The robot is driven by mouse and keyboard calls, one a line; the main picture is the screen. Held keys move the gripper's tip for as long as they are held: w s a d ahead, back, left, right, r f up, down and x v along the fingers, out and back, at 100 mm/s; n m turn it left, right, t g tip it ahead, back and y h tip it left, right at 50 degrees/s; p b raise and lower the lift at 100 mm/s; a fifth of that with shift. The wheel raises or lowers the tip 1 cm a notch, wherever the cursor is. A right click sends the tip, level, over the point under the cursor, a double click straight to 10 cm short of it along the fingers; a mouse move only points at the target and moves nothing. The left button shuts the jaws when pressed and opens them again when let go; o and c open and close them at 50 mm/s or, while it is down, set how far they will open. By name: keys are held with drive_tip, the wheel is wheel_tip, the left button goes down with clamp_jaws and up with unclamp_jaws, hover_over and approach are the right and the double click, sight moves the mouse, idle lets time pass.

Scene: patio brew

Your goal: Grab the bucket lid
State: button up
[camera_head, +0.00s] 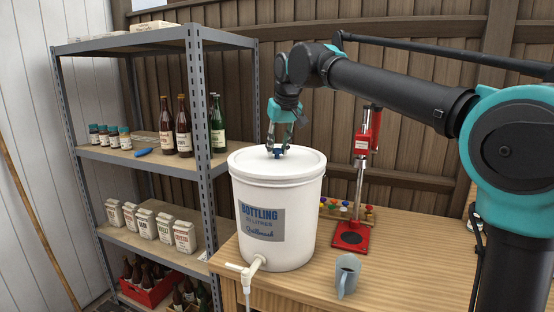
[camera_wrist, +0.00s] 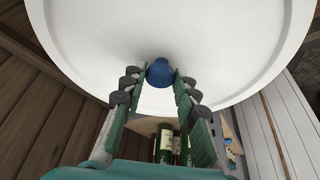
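The white bucket (camera_head: 290,225) labelled "BOTTLING" stands on the wooden bench. Its white lid (camera_head: 250,161) lies flat on top and fills the upper part of the wrist view (camera_wrist: 230,40). A small blue knob (camera_head: 277,153) sits on the lid, and it also shows in the wrist view (camera_wrist: 160,72). My gripper (camera_head: 279,147) points down over the lid, its fingertips at the knob. In the wrist view the two fingers (camera_wrist: 161,82) stand apart on either side of the knob. Whether they touch it is hard to tell.
A metal shelf (camera_head: 180,160) with bottles, jars and bags stands left of the bucket. A tap (camera_head: 247,270) juts from the bucket's front.

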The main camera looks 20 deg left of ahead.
clamp_jaws()
